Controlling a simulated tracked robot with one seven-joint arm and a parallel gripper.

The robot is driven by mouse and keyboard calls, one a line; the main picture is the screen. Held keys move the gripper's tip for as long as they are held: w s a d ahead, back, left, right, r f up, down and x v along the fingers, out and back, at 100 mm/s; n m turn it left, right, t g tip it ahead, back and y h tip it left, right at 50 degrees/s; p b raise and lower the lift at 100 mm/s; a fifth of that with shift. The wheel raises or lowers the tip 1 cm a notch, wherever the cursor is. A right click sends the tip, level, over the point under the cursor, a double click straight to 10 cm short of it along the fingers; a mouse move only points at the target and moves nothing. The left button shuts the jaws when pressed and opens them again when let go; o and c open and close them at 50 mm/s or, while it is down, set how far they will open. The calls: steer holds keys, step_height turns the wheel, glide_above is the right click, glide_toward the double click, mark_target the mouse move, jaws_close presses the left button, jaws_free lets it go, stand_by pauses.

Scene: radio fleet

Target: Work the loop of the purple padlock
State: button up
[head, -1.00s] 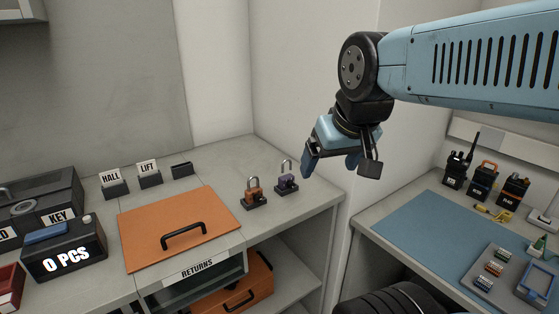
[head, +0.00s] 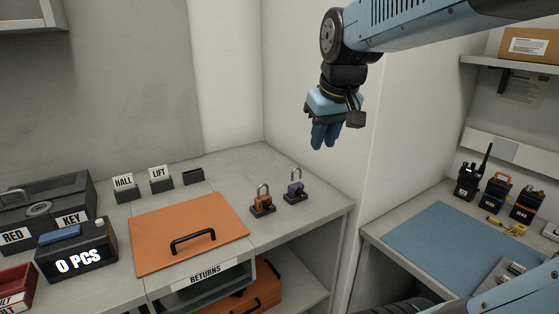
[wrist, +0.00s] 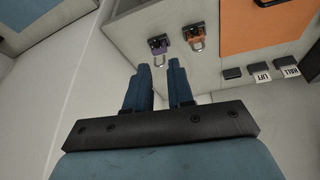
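The purple padlock (head: 296,189) stands on a small dark base near the right end of the left counter, its metal loop upward. It also shows in the wrist view (wrist: 158,47), beyond my fingertips. An orange padlock (head: 262,202) stands just left of it in the head view. My gripper (head: 325,145) hangs above and to the right of the purple padlock, fingers pointing down, touching nothing. In the wrist view its two blue fingers (wrist: 160,75) stand apart with a gap and nothing between them.
An orange panel with a black handle (head: 190,238) lies on the counter (head: 240,160) left of the padlocks. HALL and LIFT holders (head: 160,178) stand behind it. A wall (head: 330,95) rises right of the padlocks. Several radios (head: 496,190) stand on the right bench by a blue mat (head: 440,240).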

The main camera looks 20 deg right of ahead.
steer(key=shift+n+g, duration=0.3)
steer(key=w, duration=0.5)
steer(key=shift+w+d+r, duration=0.2)
steer(key=shift+w+r, duration=0.1)
steer(key=shift+w, duration=0.05)
jaws_close()
steer(key=w+d+f+n+g, duration=0.1)
steer(key=w, duration=0.9)
steer(key=shift+w+d+f+n+g+y, duration=0.2)
steer(key=shift+w+d+n+g+y, duration=0.05)
steer(key=shift+d+n+g+y, duration=0.05)
